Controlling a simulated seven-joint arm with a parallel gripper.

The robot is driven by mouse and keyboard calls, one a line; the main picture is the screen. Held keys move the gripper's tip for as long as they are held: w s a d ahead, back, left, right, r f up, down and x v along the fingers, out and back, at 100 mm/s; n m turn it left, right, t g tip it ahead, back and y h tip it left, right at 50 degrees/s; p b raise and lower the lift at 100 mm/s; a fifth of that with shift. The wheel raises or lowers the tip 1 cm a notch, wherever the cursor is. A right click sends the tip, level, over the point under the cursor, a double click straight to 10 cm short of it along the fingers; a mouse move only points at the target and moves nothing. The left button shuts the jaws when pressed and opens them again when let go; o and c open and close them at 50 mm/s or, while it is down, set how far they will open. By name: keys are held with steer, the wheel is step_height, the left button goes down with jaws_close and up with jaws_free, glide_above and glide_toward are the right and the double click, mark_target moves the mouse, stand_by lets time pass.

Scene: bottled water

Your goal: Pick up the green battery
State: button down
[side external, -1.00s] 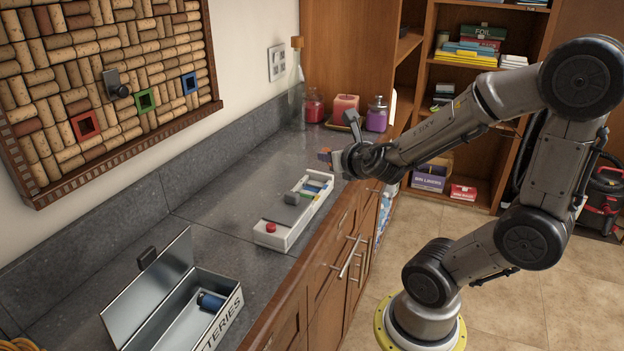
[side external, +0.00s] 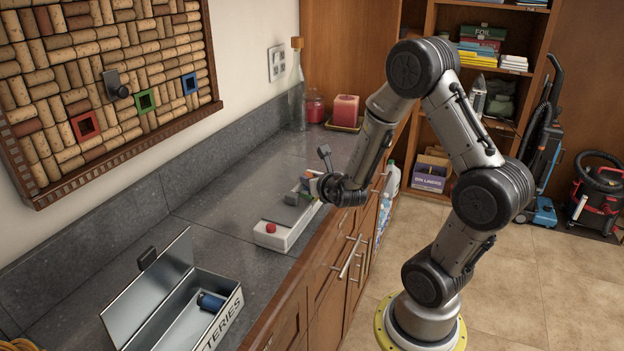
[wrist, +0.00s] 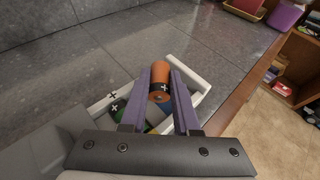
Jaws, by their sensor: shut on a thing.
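My gripper (side external: 322,188) reaches over the far end of a long white tray (side external: 284,238) on the counter. In the wrist view its purple fingers (wrist: 160,90) are closed on the sides of an orange battery (wrist: 159,72) with a plus mark. A green battery (wrist: 119,104) lies low in the tray, left of the fingers in the wrist view and partly hidden by the left one. In the side view, my gripper hides most of what lies in the tray.
A metal box (side external: 228,288) marked BATTERIES stands open in front, with a dark blue battery (side external: 210,302) inside. The tray carries a red button (side external: 271,228) and a grey block (side external: 291,199). Candles (side external: 346,110) and a bottle (side external: 298,85) stand at the back. The middle counter is clear.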

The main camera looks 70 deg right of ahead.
steer(key=shift+f, duration=0.1)
steer(key=c, duration=0.7)
jaws_free()
steer(key=shift+o, duration=0.2)
